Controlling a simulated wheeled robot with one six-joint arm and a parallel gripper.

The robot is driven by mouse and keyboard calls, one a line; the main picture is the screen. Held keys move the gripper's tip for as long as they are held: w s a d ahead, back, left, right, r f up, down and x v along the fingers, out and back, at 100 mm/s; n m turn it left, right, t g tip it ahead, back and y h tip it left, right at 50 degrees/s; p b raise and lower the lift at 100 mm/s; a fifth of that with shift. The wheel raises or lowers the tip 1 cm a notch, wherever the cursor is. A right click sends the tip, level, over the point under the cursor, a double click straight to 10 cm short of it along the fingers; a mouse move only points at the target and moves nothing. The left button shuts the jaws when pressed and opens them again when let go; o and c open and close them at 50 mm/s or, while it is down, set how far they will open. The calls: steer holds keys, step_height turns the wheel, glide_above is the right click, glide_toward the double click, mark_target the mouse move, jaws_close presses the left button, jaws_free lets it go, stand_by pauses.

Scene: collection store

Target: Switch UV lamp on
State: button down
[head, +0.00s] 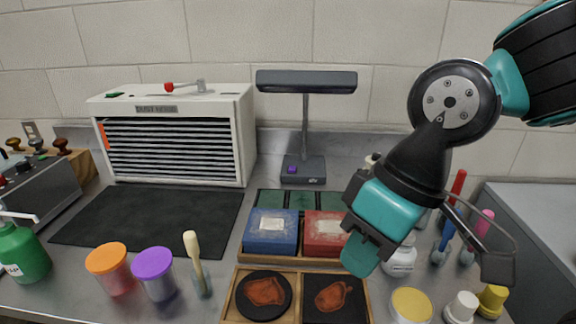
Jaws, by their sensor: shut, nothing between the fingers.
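The UV lamp (306,81) stands at the back middle of the bench, with a dark wide head on a thin post. Its dark base (303,171) carries a small purple button (292,169) on the front left. I cannot tell whether the lamp is lit; no glow shows under the head. My gripper (362,256) is to the right and in front of the lamp base, above the right side of the boxes, pointing down. It is shut, with nothing held, and it is apart from the lamp.
A white dust hood (245,135) with a red-knobbed lever stands left of the lamp. Blue (271,232) and red (322,222) boxes sit in a wooden tray before the lamp. Jars (155,272) line the front; bottles and brushes stand at right. A dark mat (150,215) lies clear at left.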

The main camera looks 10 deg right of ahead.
steer(key=w+d+f+m+t+h+b, duration=0.1)
steer(key=w+m+t+h+b, duration=0.2)
steer(key=w, duration=1.8)
steer(key=w+d+f+m+t+h+b, duration=0.1)
steer(key=w+m, duration=0.6)
steer(key=w, duration=1.4)
steer(key=shift+w+d+f+t+h+b, duration=0.3)
steer(key=shift+f+t+h+b, duration=0.55)
steer(key=shift+t+h, duration=0.5)
steer(key=p, duration=0.2)
glide_above(291, 168)
steer(key=s, duration=0.2)
steer(key=f, duration=0.8)
steer(key=shift+w+a, duration=0.15)
steer(key=shift+a, duration=0.1)
steer(key=shift+s+a+f, duration=0.1)
steer(key=shift+s+f, duration=0.05)
steer(key=shift+f, duration=0.45)
steer(key=shift+s+f, duration=0.1)
steer(key=shift+f, duration=0.45)
steer(key=shift+s+f, duration=0.1)
steer(key=shift+f, duration=0.55)
